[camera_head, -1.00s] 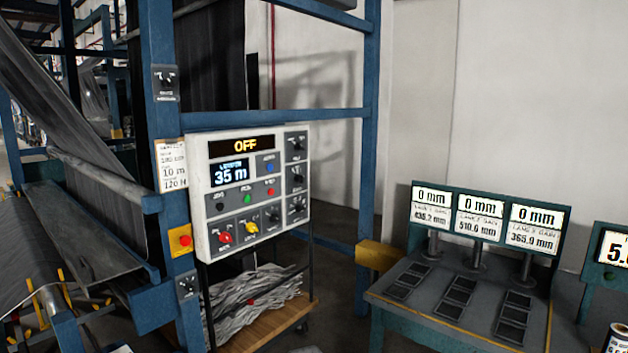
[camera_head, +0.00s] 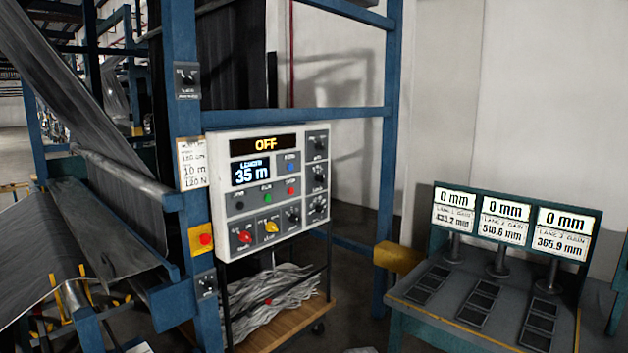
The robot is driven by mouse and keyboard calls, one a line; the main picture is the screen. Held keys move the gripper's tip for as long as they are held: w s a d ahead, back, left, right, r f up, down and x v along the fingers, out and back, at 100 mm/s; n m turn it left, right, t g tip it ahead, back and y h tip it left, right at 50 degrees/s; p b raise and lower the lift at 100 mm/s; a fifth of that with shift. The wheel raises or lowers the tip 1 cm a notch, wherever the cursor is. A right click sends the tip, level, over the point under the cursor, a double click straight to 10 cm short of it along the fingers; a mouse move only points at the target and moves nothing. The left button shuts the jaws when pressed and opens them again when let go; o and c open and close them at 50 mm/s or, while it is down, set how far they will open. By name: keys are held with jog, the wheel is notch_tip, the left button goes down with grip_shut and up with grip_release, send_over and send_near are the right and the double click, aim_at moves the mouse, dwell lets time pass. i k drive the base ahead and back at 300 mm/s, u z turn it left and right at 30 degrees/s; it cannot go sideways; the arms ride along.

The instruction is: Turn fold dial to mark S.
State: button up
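A grey control panel (camera_head: 222,190) hangs on the blue frame, with an OFF display (camera_head: 265,145) and a length display (camera_head: 250,172) reading 35 m. Several dials show: a red one (camera_head: 244,237), a yellow one (camera_head: 270,227), a black one (camera_head: 293,214), and a right-hand column with a dial (camera_head: 318,173) in its middle. More black dials sit on the frame post, one high (camera_head: 187,79) and one low (camera_head: 206,284). Their labels are too small to read, so I cannot tell which is the fold dial or where mark S lies. My gripper is not in view.
A red button on a yellow plate (camera_head: 203,240) is on the post. A wooden cart (camera_head: 285,326) with crumpled grey material stands below the panel. A desk (camera_head: 455,318) with gauge displays stands right. Dark fabric (camera_head: 110,215) runs at left. Some floor shows between cart and desk.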

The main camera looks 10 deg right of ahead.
aim_at(319, 178)
jog(key=k, duration=0.65)
jog(key=z, duration=0.15)
jog(key=i, duration=0.6)
jog(key=z, duration=0.6)
jog(key=i, duration=0.85)
jog(key=z, duration=0.15)
